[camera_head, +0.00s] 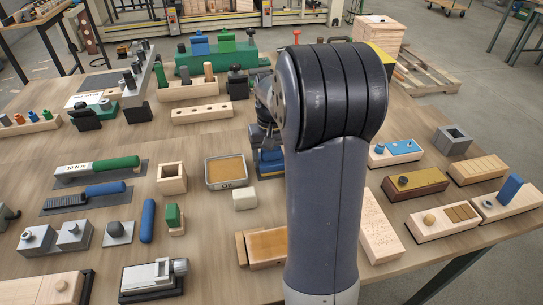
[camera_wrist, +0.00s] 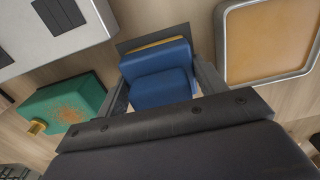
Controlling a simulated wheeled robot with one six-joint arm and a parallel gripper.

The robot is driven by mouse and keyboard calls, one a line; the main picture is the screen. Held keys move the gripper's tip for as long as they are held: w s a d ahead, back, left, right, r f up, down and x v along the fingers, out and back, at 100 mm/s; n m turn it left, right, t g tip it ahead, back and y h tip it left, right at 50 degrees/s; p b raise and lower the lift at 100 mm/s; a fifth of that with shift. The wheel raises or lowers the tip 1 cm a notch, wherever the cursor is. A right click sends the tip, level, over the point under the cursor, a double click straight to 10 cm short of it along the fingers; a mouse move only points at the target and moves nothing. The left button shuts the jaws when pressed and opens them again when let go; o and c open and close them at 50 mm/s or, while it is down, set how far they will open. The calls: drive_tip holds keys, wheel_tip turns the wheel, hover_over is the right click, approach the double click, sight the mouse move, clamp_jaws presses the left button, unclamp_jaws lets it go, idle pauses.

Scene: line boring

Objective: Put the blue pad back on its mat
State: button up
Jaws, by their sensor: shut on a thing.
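The blue pad (camera_wrist: 158,80) is between the two fingers of my gripper (camera_wrist: 161,78) in the wrist view, with a finger on each side. A dark mat (camera_wrist: 127,46) with a yellow strip shows just behind and beneath the pad. I cannot tell whether the pad touches the mat. In the head view the blue pad (camera_head: 270,156) shows low over the table, just left of my arm. My arm hides part of the pad and most of what lies right of it. My gripper (camera_head: 267,142) points down there and is shut on the pad.
An oil tray (camera_head: 208,172) stands close to the left of the pad; it also shows in the wrist view (camera_wrist: 223,50). A small pale block (camera_head: 245,199) lies in front. A wooden block with holes (camera_head: 202,112) lies behind. A green block (camera_wrist: 72,100) shows in the wrist view.

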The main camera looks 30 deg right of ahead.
drive_tip(key=shift+f, duration=0.1)
drive_tip(key=o, duration=0.6)
drive_tip(key=shift+f, duration=0.1)
drive_tip(key=o, duration=0.5)
wheel_tip(320, 180, up, 12)
drive_tip(key=shift+r+p, duration=0.25)
drive_tip(key=shift+p, duration=0.15)
